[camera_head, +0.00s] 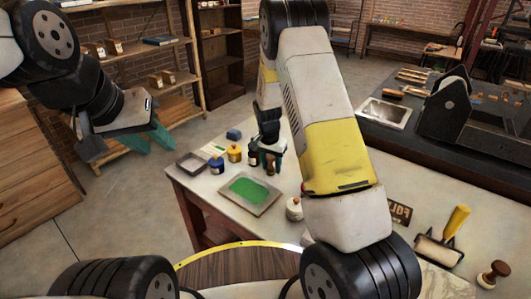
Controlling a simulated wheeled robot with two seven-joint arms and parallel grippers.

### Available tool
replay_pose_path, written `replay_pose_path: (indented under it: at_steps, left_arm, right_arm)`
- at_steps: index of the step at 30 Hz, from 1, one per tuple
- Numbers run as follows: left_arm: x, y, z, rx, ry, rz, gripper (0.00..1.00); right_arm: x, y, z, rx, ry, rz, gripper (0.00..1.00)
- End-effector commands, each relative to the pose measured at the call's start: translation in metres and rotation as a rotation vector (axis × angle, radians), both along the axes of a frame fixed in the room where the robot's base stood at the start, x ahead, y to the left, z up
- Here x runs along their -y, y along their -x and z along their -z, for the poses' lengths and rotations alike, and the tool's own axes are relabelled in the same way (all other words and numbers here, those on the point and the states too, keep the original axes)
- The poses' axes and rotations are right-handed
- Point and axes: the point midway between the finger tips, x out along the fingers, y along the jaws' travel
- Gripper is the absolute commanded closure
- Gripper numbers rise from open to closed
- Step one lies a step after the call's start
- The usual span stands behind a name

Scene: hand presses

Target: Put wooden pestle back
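No wooden pestle can be made out for certain. A small white pot with a brown knob on top (294,208) stands on the pale table; whether the knob is a pestle I cannot tell. A dark wood-handled tool (494,274) lies or stands at the far right. My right gripper (267,163) points down over the table's back edge, beside the small bottles. Its fingers are small and partly dark, so its grip is unclear.
On the table (225,212) are a slab with green ink (249,190), a grey tray (191,164), a yellow bottle (234,153), a blue bottle (216,163) and a yellow-handled roller (445,240). A dark bench (460,160) stands behind right. My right arm hides the table's middle.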

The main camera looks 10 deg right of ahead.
Motion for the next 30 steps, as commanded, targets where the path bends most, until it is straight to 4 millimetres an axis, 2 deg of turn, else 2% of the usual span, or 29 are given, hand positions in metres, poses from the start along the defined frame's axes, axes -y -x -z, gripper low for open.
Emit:
replay_pose_path:
  at_steps: [1,2,11,14,17,24,30]
  left_arm:
    - [0.0,0.0,0.0,0.0,0.0,0.0,0.64]
    - [0.0,0.0,0.0,0.0,0.0,0.0,0.64]
    - [0.0,0.0,0.0,0.0,0.0,0.0,0.64]
    - [0.0,0.0,0.0,0.0,0.0,0.0,0.64]
    - [0.0,0.0,0.0,0.0,0.0,0.0,0.64]
    - [0.0,0.0,0.0,0.0,0.0,0.0,0.64]
    - [0.0,0.0,0.0,0.0,0.0,0.0,0.64]
  right_arm:
    - [0.0,0.0,0.0,0.0,0.0,0.0,0.49]
    - [0.0,0.0,0.0,0.0,0.0,0.0,0.45]
    - [0.0,0.0,-0.001,0.0,0.0,0.0,0.45]
    - [0.0,0.0,-0.007,0.001,0.0,0.0,0.45]
    - [-0.002,0.001,-0.021,0.003,0.0,0.0,0.45]
    - [-0.006,0.006,-0.073,0.005,-0.002,0.0,0.45]
    - [-0.009,0.01,-0.107,0.003,-0.001,0.0,0.45]
